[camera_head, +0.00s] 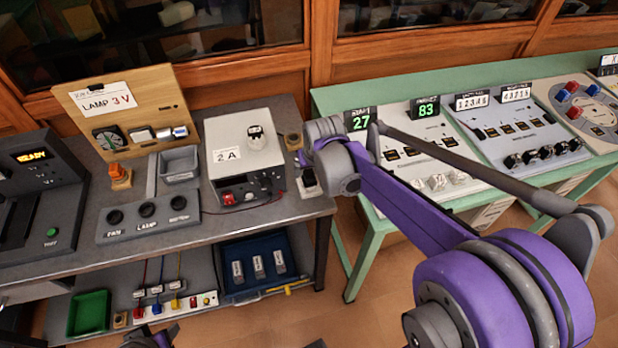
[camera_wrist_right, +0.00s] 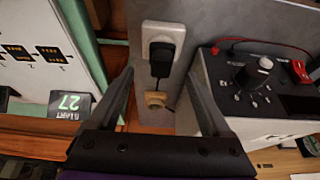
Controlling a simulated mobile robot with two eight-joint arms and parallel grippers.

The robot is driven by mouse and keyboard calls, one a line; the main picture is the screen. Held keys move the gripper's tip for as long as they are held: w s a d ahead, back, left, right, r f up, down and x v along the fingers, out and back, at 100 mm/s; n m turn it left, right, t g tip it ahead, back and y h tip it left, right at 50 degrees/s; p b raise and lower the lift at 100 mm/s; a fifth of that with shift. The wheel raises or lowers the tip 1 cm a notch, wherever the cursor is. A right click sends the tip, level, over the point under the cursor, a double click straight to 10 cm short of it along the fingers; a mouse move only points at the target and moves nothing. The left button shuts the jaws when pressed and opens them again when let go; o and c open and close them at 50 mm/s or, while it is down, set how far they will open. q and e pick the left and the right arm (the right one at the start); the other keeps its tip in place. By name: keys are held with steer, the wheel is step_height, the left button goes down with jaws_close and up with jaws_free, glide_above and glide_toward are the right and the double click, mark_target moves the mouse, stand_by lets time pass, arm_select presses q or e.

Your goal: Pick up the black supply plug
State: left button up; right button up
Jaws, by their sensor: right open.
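The black supply plug (camera_wrist_right: 162,60) sits in a white socket (camera_wrist_right: 163,31) on the grey table in the right wrist view. The plug and socket also show in the head view, near the table's right edge, where the plug (camera_head: 308,178) looks small and dark. My right gripper (camera_wrist_right: 160,76) is open, its two fingers spread on either side of the plug and apart from it. In the head view its fingers are mostly hidden by my arm. A dark part at the bottom edge of the head view may be my left gripper (camera_head: 150,338); its jaws are unclear.
A white supply box (camera_head: 240,140) with a knob stands left of the socket in the head view. A small wooden block (camera_wrist_right: 155,99) is close to the plug. A green bench (camera_head: 335,98) with number displays stands to the right, across a gap.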

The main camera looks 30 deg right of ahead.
mark_target(309, 173)
steer(key=x, duration=0.4)
steer(key=shift+w+f, duration=0.1)
jaws_close()
